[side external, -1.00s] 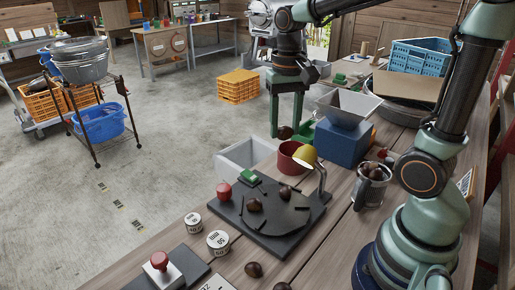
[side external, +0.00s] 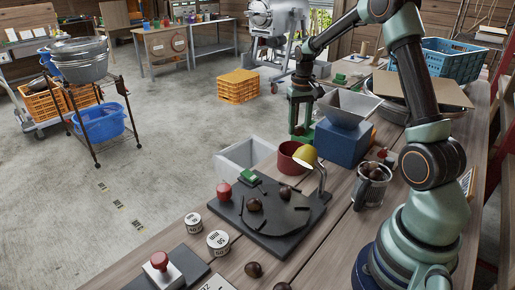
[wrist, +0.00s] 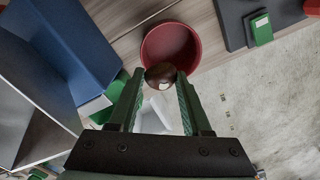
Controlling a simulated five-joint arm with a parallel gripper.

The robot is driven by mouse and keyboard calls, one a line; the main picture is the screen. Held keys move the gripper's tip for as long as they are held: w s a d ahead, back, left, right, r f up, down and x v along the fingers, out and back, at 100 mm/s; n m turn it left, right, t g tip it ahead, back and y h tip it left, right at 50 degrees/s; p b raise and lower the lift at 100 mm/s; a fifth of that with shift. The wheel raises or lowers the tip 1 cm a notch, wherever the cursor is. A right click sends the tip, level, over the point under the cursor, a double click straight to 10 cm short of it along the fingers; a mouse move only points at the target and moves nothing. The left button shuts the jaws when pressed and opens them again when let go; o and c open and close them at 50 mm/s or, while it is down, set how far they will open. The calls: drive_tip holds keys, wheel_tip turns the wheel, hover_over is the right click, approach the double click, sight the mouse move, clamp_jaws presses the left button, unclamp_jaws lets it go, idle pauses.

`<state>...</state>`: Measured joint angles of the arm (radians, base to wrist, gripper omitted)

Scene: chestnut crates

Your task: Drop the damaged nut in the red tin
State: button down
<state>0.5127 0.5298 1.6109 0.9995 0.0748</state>
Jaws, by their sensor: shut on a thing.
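My gripper (wrist: 160,82) is shut on a brown nut (wrist: 160,75) with a pale spot, held at its fingertips in the wrist view. In the side view my gripper (side external: 299,133) hangs just behind the red tin (side external: 284,164); the nut is hard to make out there. The red tin also shows in the wrist view (wrist: 147,45), open side up, and the nut overlaps its near rim in the picture. The inside of the tin that I can see looks empty.
A blue box (side external: 342,146) with a grey hopper stands right of the tin, and a white bin (side external: 236,163) left of it.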

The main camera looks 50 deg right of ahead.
drive_tip(key=shift+f, duration=2.35)
drive_tip(key=shift+c, duration=1.4)
unclamp_jaws()
drive_tip(key=shift+r, duration=0.15)
wheel_tip(320, 180, up, 11)
drive_tip(key=shift+r, duration=0.45)
